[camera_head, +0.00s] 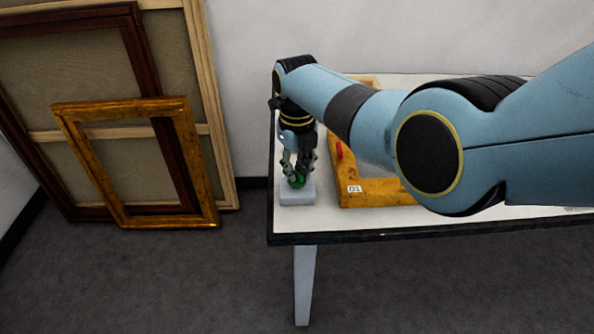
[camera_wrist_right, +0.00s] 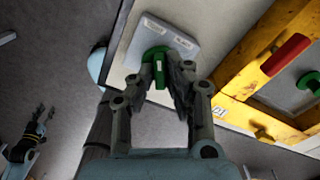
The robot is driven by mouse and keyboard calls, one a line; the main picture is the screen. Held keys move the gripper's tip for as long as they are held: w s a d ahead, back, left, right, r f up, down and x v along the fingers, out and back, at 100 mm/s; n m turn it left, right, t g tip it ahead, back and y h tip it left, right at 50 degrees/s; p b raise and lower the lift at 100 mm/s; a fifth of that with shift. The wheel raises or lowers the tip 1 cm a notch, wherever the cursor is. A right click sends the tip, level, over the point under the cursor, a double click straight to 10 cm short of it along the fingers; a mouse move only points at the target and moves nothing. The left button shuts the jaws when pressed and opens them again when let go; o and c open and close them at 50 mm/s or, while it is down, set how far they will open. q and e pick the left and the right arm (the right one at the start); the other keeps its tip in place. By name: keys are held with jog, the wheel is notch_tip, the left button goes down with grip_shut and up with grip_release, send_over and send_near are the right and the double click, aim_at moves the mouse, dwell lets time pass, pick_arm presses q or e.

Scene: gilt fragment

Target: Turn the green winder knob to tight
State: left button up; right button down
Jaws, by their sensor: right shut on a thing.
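The green winder knob (camera_head: 299,183) sits on top of a small pale grey box (camera_head: 297,197) near the table's left edge. In the right wrist view the knob (camera_wrist_right: 158,68) has a raised bar with a pale stripe, and the box (camera_wrist_right: 180,38) bears two small white labels, too small to read. My right gripper (camera_head: 299,173) points down at the knob, shut on it with its fingers on both sides. It also shows in the right wrist view (camera_wrist_right: 159,78). My left gripper (camera_wrist_right: 41,117) is small at the lower left there; its opening is unclear.
More frames (camera_head: 180,215) lean on the wall at left. My right arm hides much of the table.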

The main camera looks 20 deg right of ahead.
aim_at(297, 172)
dwell(0.5)
jog(key=c, duration=1.4)
grip_release()
jog(key=shift+o, duration=0.2)
notch_tip(297, 172, up, 12)
